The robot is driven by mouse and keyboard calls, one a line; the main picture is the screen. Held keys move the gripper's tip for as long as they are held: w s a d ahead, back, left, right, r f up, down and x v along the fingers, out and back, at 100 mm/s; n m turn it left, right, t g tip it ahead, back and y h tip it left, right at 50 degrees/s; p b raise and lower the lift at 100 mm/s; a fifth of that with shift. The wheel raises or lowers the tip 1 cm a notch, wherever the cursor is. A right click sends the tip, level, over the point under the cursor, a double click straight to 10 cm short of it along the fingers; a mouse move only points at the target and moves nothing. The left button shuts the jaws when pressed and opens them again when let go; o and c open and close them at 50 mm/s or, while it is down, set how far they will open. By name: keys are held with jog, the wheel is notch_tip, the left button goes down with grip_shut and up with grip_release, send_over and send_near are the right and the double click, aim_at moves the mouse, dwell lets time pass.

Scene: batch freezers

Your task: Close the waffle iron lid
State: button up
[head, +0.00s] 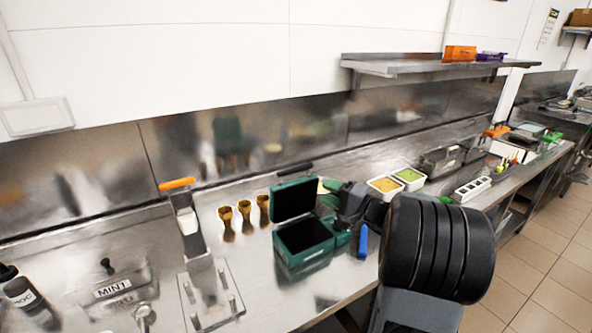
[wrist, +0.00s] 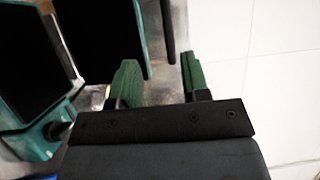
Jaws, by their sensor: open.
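The waffle iron is a dark green box with a black inside. Its base (head: 303,240) sits on the steel counter and its lid (head: 293,199) stands open, raised at the back. My gripper (head: 328,193) is just right of the lid, its green fingers apart and empty. In the wrist view the open gripper (wrist: 161,82) points toward the lid's teal edge (wrist: 142,40), with the left finger close to that edge. I cannot tell whether they touch. The waffle iron base (wrist: 40,140) shows at the left of the wrist view.
Several brown cones (head: 244,208) stand left of the waffle iron. A blue-handled tool (head: 362,242) lies to its right. Food tubs (head: 384,185) stand beyond my arm. A steel wall shelf (head: 420,66) is above the back. Some counter in front of the iron is clear.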

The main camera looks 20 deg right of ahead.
aim_at(298, 171)
jog(key=shift+m+t+h, duration=0.3)
jog(key=shift+t, duration=0.2)
jog(key=p+x, duration=0.1)
jog(key=x, duration=0.3)
jog(key=d+p+x, duration=0.1)
jog(key=p+x, duration=0.1)
jog(key=x, duration=0.2)
jog(key=p+x, duration=0.2)
jog(key=x, duration=0.3)
jog(key=shift+w+d+r, duration=0.15)
jog(key=shift+w+r, duration=0.05)
jog(key=shift+w, duration=0.2)
jog(key=shift+c, duration=0.2)
grip_shut()
